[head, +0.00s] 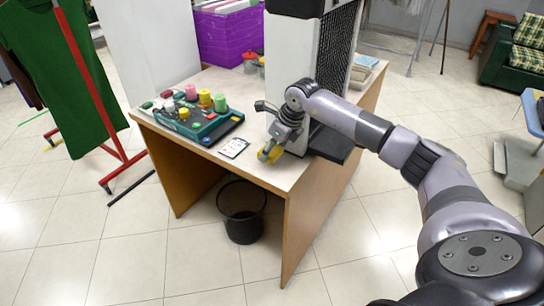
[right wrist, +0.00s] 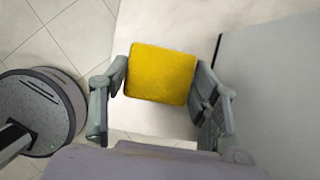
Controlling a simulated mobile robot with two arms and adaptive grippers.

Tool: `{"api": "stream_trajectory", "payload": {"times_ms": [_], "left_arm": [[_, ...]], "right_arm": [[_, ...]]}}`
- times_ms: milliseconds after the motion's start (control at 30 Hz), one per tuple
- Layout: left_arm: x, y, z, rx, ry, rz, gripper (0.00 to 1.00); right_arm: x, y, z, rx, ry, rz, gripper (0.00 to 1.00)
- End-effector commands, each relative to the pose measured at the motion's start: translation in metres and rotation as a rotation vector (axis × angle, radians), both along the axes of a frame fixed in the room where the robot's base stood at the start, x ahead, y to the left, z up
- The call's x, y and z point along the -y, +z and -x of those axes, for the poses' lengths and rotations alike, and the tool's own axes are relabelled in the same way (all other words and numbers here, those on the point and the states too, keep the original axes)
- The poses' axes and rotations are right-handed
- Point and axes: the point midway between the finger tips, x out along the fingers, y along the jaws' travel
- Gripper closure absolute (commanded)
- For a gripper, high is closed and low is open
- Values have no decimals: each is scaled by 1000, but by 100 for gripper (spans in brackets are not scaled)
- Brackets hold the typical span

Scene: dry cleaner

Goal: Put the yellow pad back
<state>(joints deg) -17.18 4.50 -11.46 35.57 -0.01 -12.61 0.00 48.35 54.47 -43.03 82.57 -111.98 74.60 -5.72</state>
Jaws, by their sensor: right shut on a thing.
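The yellow pad (head: 267,155) is held in my right gripper (head: 273,150) at the front right part of the desk top, close to its edge. In the right wrist view the pad (right wrist: 160,73) is a yellow square with rounded corners, between the two grey fingers of my right gripper (right wrist: 159,80). The fingers are shut on its left and right sides. I cannot tell whether the pad touches the desk top. My left gripper is not in view.
A green tray (head: 193,128) with colored spools stands on the desk (head: 262,176), left of the gripper. A small white card (head: 233,148) lies between them. A tall white and black unit (head: 318,75) stands close behind the gripper. A black bin (head: 242,212) stands below.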

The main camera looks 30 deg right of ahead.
Motion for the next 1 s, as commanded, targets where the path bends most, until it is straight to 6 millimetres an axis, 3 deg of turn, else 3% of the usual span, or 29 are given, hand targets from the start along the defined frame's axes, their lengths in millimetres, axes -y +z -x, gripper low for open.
{"api": "stream_trajectory", "payload": {"times_ms": [200,567,600,867,1000], "left_arm": [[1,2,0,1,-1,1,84],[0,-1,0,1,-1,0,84],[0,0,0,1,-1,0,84],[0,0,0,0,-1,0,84],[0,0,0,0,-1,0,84]], "right_arm": [[0,-32,1,-4,0,-1,70],[0,-37,0,-2,0,0,70],[0,-36,0,-1,0,0,42],[0,-36,0,-2,0,0,25],[0,-36,0,-2,0,0,24]]}}
